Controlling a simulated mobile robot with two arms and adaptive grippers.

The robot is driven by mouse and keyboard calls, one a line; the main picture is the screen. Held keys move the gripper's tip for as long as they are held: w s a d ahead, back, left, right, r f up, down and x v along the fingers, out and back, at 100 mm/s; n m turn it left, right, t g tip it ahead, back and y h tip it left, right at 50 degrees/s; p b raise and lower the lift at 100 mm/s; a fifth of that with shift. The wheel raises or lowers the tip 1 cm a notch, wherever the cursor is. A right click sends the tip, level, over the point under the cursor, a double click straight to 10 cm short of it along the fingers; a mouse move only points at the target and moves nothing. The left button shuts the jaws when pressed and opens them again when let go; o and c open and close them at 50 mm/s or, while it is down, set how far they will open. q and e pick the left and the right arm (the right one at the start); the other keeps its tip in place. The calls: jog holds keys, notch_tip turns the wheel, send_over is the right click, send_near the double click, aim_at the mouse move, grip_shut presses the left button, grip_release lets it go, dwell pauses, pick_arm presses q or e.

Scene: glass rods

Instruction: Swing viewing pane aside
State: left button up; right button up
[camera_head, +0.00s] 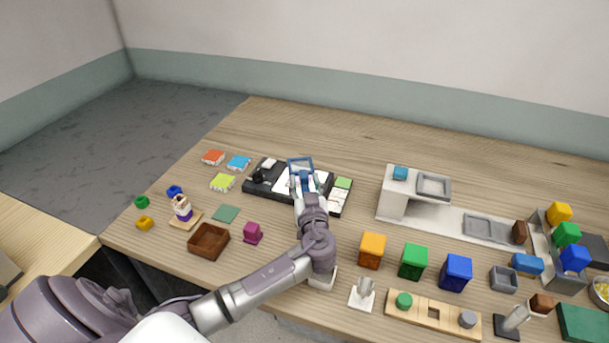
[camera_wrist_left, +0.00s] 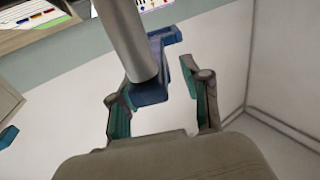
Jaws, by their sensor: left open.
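The viewing pane appears as a blue-edged frame (camera_head: 301,164) standing over the black tray with white panels (camera_head: 262,186) near the table's middle. My left gripper (camera_head: 304,183) reaches it from the front. In the left wrist view, its two fingers are open, one on each side of a blue piece (camera_wrist_left: 151,93), apparently part of the pane's frame. A grey cylinder (camera_wrist_left: 124,38) comes down in front of that piece and hides part of it. I cannot tell whether either finger touches the blue piece. My right gripper is not in view.
Orange (camera_head: 372,250), green (camera_head: 413,262) and blue (camera_head: 455,272) cubes stand right of my left arm. A white raised stand (camera_head: 393,206) is to the right. The back of the table is clear.

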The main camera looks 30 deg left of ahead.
pick_arm(q)
jog(key=shift+x, duration=0.8)
jog(key=shift+d, duration=0.1)
grip_shut()
